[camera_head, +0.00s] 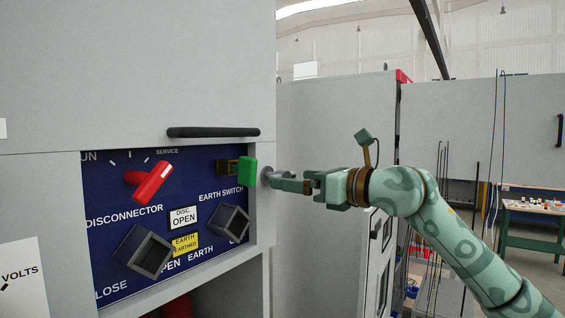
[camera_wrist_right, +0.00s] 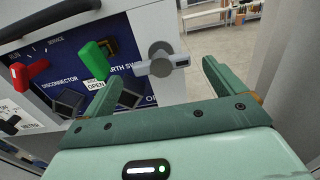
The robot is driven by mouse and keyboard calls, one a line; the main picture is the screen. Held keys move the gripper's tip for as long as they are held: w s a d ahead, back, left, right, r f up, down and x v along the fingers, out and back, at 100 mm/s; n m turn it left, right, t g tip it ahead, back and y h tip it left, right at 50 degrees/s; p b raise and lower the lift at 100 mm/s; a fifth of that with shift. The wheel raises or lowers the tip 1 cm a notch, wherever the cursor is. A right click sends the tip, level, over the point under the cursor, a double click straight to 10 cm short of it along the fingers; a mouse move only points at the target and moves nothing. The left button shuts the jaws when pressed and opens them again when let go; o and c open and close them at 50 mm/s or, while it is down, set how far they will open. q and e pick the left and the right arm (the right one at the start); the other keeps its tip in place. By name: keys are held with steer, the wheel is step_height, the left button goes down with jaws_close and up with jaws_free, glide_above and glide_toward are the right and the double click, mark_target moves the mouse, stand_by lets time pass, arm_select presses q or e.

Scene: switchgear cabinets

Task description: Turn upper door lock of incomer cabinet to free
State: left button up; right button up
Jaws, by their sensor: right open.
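The door lock is a grey round knob with a flat lever (camera_head: 267,176), on the right edge of the cabinet beside the blue panel. It also shows in the right wrist view (camera_wrist_right: 161,60), with its lever pointing right and a small dark mark near the lever's end. My right gripper (camera_head: 292,184) reaches the lock from the right. In the wrist view its jaws (camera_wrist_right: 160,82) are open, one finger left and one right of the lock. I cannot tell whether a finger touches it. My left gripper is not in view.
The blue panel (camera_head: 180,215) holds a red handle (camera_head: 149,182), a green handle (camera_head: 247,171) and two dark square sockets. A black bar handle (camera_head: 213,132) juts out above it. Another grey cabinet (camera_head: 335,125) stands behind my right arm. A workbench (camera_head: 530,208) is far right.

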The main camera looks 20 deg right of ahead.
steer(key=p+x, duration=0.1)
steer(key=x, duration=0.3)
steer(key=shift+w+a+f+p, duration=0.1)
steer(key=shift+w+a+p, duration=0.1)
steer(key=shift+w+p, duration=0.15)
steer(key=c, duration=1)
